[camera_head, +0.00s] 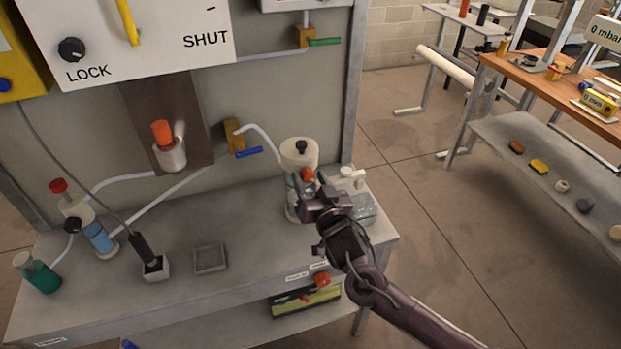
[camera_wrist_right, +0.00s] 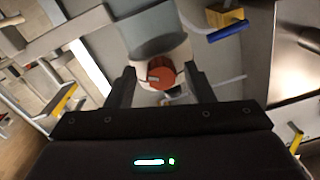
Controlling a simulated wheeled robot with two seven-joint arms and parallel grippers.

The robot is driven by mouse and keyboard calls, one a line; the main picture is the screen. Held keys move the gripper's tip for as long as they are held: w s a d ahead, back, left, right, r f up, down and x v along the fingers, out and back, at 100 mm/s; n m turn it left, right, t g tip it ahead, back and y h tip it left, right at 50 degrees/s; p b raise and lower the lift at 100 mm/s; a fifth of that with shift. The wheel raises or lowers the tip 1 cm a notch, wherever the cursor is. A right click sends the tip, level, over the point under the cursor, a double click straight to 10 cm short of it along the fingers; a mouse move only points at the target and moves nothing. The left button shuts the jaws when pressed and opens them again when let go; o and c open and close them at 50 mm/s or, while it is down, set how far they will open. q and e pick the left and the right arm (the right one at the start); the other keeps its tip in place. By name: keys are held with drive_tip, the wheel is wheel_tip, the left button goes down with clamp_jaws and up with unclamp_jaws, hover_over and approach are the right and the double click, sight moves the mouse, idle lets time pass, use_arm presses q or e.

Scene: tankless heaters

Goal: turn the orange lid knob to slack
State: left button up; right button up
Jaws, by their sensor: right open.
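The orange lid knob (camera_head: 307,174) is a small ridged cylinder on the front of a white-topped clear vessel (camera_head: 299,153) at the right end of the bench. My right gripper (camera_head: 312,190) is at the vessel, partly covering it and the knob. In the right wrist view, the knob (camera_wrist_right: 160,76) shows a short pale mark on its face and lies between the two spread fingers of the right gripper (camera_wrist_right: 160,82). A gap shows on each side of the knob; depth contact cannot be told. My left gripper is not in view.
A clear container with a white top (camera_head: 351,183) stands close right of the vessel. A blue-handled valve (camera_head: 237,141) is behind left. Another orange cap (camera_head: 161,132) sits on the panel. A small grey tray (camera_head: 209,258) lies on the bench, with clear bench around it.

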drive_tip(key=shift+w+a, duration=0.1)
drive_tip(key=shift+c, duration=0.9)
drive_tip(key=c, duration=0.8)
